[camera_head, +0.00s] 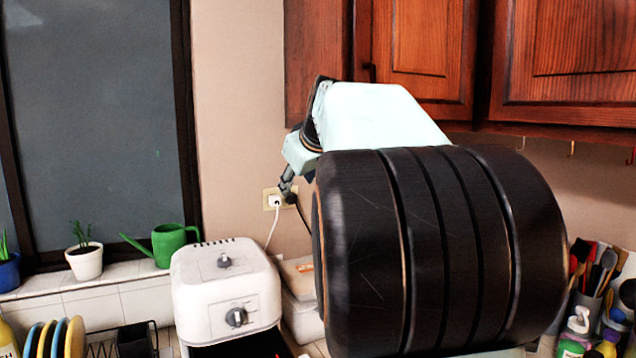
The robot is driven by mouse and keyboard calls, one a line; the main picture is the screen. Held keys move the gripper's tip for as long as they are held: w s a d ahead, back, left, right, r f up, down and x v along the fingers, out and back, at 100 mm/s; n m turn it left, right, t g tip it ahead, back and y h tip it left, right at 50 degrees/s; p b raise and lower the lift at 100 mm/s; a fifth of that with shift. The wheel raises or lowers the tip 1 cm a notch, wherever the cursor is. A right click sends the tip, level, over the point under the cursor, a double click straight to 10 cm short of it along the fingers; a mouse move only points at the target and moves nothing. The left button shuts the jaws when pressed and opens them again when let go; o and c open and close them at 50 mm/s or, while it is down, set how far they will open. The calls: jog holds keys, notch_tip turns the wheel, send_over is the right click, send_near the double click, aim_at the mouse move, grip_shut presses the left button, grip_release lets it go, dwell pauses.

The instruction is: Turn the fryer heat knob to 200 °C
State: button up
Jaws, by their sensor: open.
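The white fryer (190,318) stands on the counter at lower centre-left. It has one dark grey knob (224,262) on its sloped top and another knob (237,317) on its upper front. The markings around both are too small to read, so I cannot tell which is the heat knob or where either points. My gripper (288,182) shows only in small part beyond my pale arm link, up and to the right of the fryer. It is open, apart from both knobs, and no held thing shows. My arm hides most of it.
My large dark arm link covers the centre right. A wall socket (270,200) with plugs is behind the gripper. A green watering can (168,242) and a potted plant (86,260) stand on the sill. Wooden cabinets (420,45) hang above. Utensils (597,270) stand at right.

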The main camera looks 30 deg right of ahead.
jog(key=shift+m+t+h, duration=0.6)
jog(key=s+d, duration=0.1)
jog(key=s+d+r, duration=0.1)
jog(key=d, duration=0.1)
jog(key=s+d, duration=0.1)
jog(key=shift+s+d+r+b, duration=0.2)
jog(key=shift+r+b, duration=0.1)
jog(key=shift+b, duration=0.1)
